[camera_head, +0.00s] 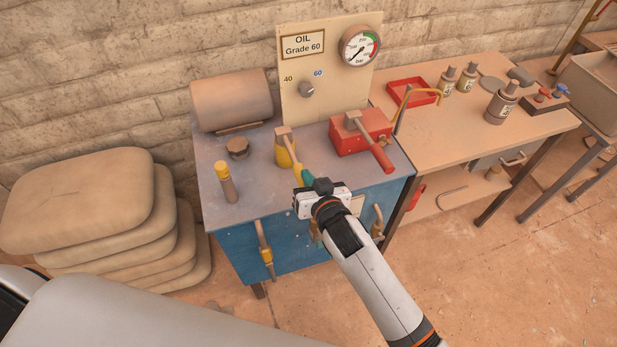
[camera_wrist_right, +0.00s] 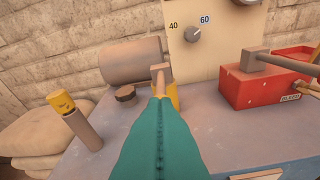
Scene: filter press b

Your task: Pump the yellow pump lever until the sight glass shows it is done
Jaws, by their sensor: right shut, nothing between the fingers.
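The yellow pump (camera_head: 284,154) stands on the blue cabinet's grey top, its tan lever head (camera_head: 284,132) raised above it. In the right wrist view the lever head (camera_wrist_right: 160,72) shows just beyond my fingertips, and the yellow body (camera_wrist_right: 174,96) is mostly hidden. My right gripper (camera_head: 306,177) is shut and empty, its teal fingers (camera_wrist_right: 160,130) pointing at the lever. I cannot tell whether they touch it. A short upright cylinder with a yellow top (camera_head: 226,181) stands at the left; I cannot tell whether it is the sight glass. My left gripper is not in view.
A red pump with a red-handled lever (camera_head: 365,137) stands close at the right. Behind are a dial gauge (camera_head: 360,46), a 40/60 knob (camera_head: 306,89) and a tank (camera_head: 232,99). Stacked sacks (camera_head: 80,200) lie left; a workbench (camera_head: 470,125) holds jars and a red tray.

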